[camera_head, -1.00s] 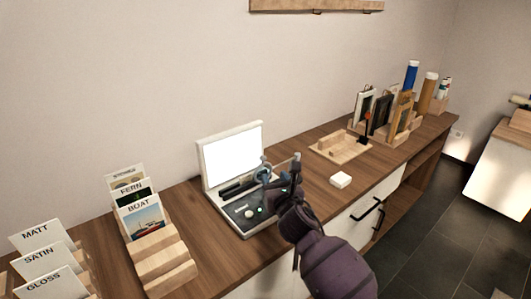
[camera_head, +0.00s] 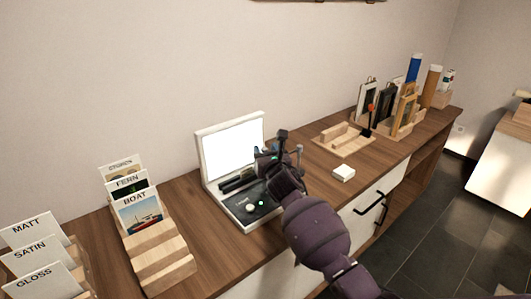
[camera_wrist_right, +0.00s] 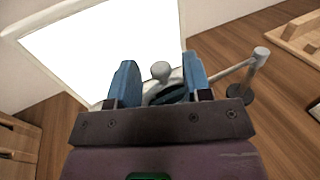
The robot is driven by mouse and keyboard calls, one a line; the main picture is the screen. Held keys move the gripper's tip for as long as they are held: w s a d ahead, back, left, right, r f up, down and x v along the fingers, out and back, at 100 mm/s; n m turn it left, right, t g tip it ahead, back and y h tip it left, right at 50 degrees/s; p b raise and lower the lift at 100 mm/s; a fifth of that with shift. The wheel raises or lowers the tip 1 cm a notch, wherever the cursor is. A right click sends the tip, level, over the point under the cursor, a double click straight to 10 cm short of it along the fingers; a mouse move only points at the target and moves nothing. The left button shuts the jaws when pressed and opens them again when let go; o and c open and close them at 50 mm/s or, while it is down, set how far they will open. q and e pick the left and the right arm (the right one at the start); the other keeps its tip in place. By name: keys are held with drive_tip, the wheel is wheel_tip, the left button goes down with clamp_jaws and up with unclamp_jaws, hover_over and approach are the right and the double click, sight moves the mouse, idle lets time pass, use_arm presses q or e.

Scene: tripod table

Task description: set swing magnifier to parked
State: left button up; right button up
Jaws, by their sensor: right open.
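The swing magnifier stands at the right side of the white lit panel (camera_head: 233,146). Its grey post (camera_wrist_right: 260,54) and thin arm show in the right wrist view, with a round grey knob (camera_wrist_right: 161,70) and part of a dark-rimmed lens (camera_wrist_right: 170,95). The post top also shows in the head view (camera_head: 299,149). My right gripper (camera_wrist_right: 160,82) is open, with its blue fingers on either side of the knob; I cannot tell whether they touch it. In the head view my right gripper (camera_head: 266,156) hides most of the lens. My left gripper is not in view.
Wooden card racks (camera_head: 160,255) stand at left. A small white block (camera_head: 343,173), a wooden tray (camera_head: 343,146) and upright frames (camera_head: 387,103) are at right. Drawer handles (camera_head: 370,203) jut from the front.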

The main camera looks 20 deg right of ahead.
clamp_jaws()
idle(0.3)
drive_tip(key=shift+d+r, duration=0.1)
